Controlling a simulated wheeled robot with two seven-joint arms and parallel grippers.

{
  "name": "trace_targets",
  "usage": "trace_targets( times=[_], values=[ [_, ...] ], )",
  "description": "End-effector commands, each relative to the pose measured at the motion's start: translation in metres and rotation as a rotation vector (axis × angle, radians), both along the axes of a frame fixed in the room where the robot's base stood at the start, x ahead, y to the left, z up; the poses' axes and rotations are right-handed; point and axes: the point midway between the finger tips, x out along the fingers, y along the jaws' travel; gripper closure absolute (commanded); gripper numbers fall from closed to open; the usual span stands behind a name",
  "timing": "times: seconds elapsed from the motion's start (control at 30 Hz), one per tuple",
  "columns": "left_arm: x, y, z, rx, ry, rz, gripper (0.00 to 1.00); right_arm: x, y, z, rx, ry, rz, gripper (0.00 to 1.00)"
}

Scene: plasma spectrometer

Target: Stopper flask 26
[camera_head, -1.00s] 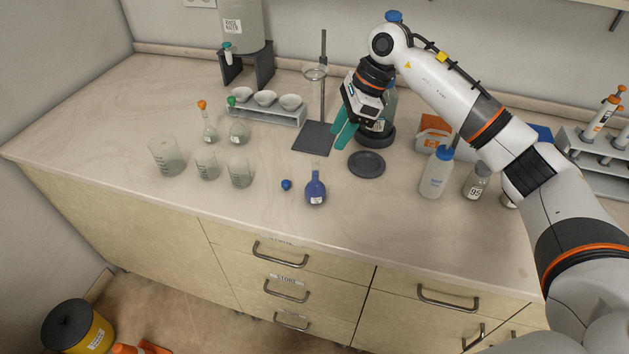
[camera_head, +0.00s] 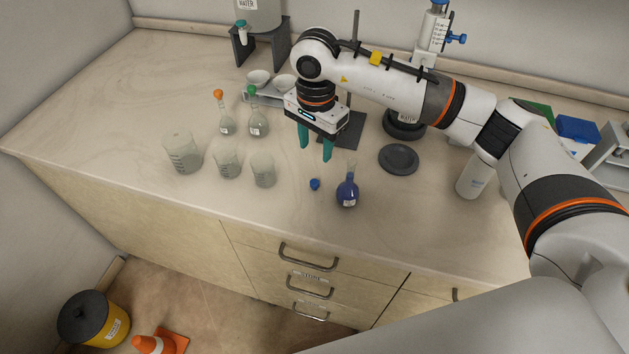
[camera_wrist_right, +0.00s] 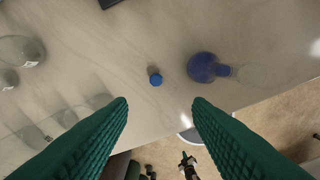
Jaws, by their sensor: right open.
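A flask with blue liquid (camera_head: 347,193) stands upright near the counter's front edge, its clear neck unstoppered and its label too small to read. It also shows in the right wrist view (camera_wrist_right: 203,67). A small blue stopper (camera_head: 314,184) lies on the counter just left of the flask, and shows in the right wrist view (camera_wrist_right: 155,79) ahead of and between the fingers. My right gripper (camera_head: 316,157) is open and empty, pointing down above the counter behind the stopper. Its green fingers (camera_wrist_right: 160,102) are apart and touch nothing. My left gripper is not in view.
Several beakers (camera_head: 228,163) stand to the left, with orange-stoppered (camera_head: 226,122) and green-stoppered (camera_head: 258,122) flasks behind them. A dark round plate (camera_head: 398,158) lies to the right, near a white bottle (camera_head: 473,177). A retort stand (camera_head: 345,130) is behind the gripper.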

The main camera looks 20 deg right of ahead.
Motion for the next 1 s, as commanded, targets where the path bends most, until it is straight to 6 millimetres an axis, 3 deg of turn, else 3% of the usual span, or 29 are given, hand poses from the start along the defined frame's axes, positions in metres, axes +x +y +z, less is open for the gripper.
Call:
trace_targets(
  times=[0.07, 0.17, 0.43, 0.8, 1.0],
  values=[
    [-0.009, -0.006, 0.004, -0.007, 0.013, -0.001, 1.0, -0.001, 0.0, -0.007, 0.0, 0.005, -0.001, 0.54],
    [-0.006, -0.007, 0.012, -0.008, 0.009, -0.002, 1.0, -0.001, 0.0, -0.024, -0.001, 0.008, -0.002, 0.54],
    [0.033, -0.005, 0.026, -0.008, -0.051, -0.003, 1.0, 0.0, 0.0, -0.062, 0.001, 0.004, -0.003, 0.54],
    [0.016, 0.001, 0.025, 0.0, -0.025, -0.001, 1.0, 0.001, 0.0, -0.067, 0.0, 0.001, -0.002, 0.54],
    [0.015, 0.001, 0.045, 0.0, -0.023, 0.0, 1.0, 0.0, -0.002, -0.087, 0.001, 0.008, -0.004, 0.54]
  ],
)
